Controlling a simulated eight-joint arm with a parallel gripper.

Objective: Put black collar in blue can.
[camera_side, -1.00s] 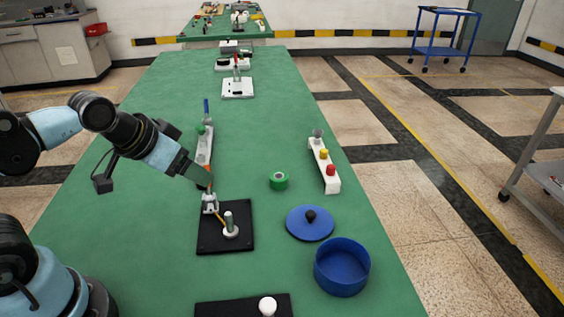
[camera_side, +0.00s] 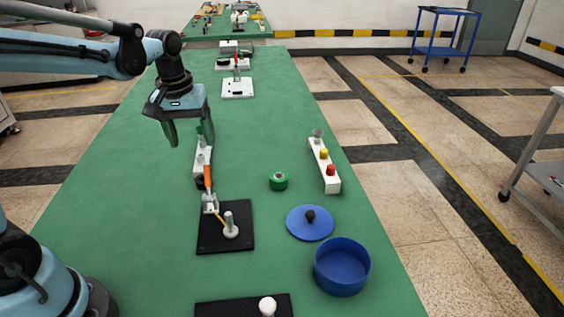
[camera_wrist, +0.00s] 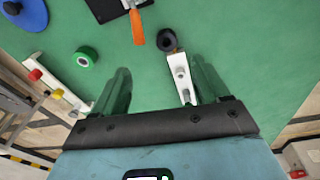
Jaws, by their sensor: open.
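The black collar (camera_wrist: 166,40) lies on the green table at the near end of a white strip, beside an orange handle. In the side view the collar (camera_side: 199,182) shows as a small dark ring left of the orange handle. My gripper (camera_side: 190,138) is open and empty, raised above the table over the white strip. In the wrist view its two green fingers (camera_wrist: 158,70) are spread apart with the collar beyond them. The blue can (camera_side: 342,270) stands open at the table's front right. It does not show in the wrist view.
A blue lid with a black knob (camera_side: 310,224) lies behind the can. A green ring (camera_side: 278,182) and a white strip with coloured knobs (camera_side: 325,167) are farther back. A black plate with an upright peg (camera_side: 226,238) is near the collar. The left table area is clear.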

